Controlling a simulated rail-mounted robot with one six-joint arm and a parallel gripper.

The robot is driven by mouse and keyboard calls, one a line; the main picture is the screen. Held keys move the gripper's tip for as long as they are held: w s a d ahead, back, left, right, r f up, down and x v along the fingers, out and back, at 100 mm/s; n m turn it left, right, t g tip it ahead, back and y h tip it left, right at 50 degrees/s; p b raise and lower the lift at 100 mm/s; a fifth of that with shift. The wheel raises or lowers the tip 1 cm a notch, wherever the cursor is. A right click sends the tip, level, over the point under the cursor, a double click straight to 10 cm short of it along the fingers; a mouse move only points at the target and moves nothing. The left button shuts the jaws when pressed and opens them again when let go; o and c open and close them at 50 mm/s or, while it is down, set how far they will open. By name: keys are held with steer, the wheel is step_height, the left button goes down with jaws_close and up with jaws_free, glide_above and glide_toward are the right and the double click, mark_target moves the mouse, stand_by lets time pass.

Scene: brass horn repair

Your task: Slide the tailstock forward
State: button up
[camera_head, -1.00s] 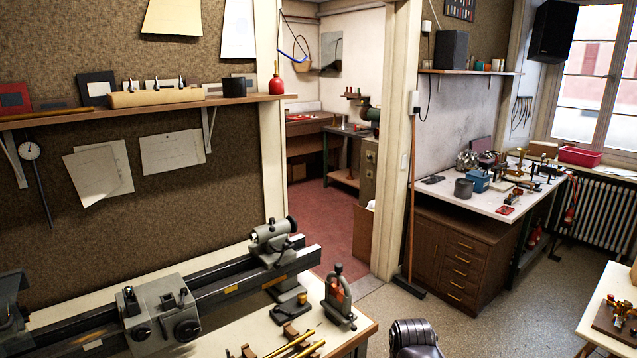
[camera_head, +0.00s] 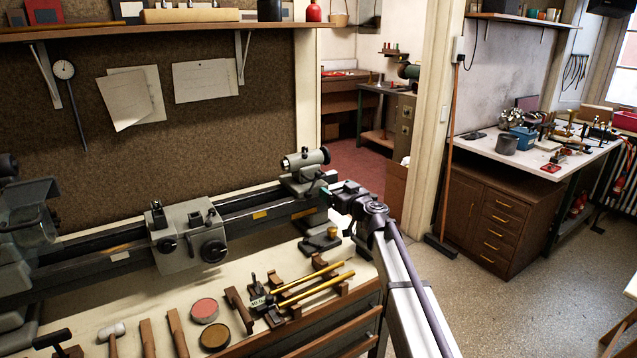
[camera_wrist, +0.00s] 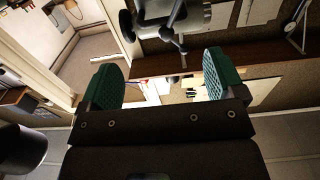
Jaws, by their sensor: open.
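The grey tailstock (camera_head: 302,172) sits at the right end of the lathe bed (camera_head: 262,212), upright on the rail. My gripper (camera_head: 327,191) is just to the right of the tailstock's lower part, reaching in from the lower right. Its fingers are mostly hidden in the head view. In the wrist view my gripper (camera_wrist: 165,78) is open with two green pads apart and nothing held. A grey metal body with a lever, apparently the tailstock (camera_wrist: 160,12), shows beyond the pads at the top. The lever lies between the pads in the picture; I cannot tell whether anything touches.
The carriage (camera_head: 190,240) stands mid-bed, left of the tailstock. Brass tubes (camera_head: 315,283) on wooden blocks, mallets and round tins (camera_head: 204,310) lie on the bench in front. A shelf (camera_head: 200,30) runs above.

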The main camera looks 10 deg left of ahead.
mark_target(318, 178)
steer(key=x, duration=1.1)
steer(key=shift+f, duration=0.1)
steer(key=shift+s, duration=0.1)
steer(key=shift+c, duration=0.4)
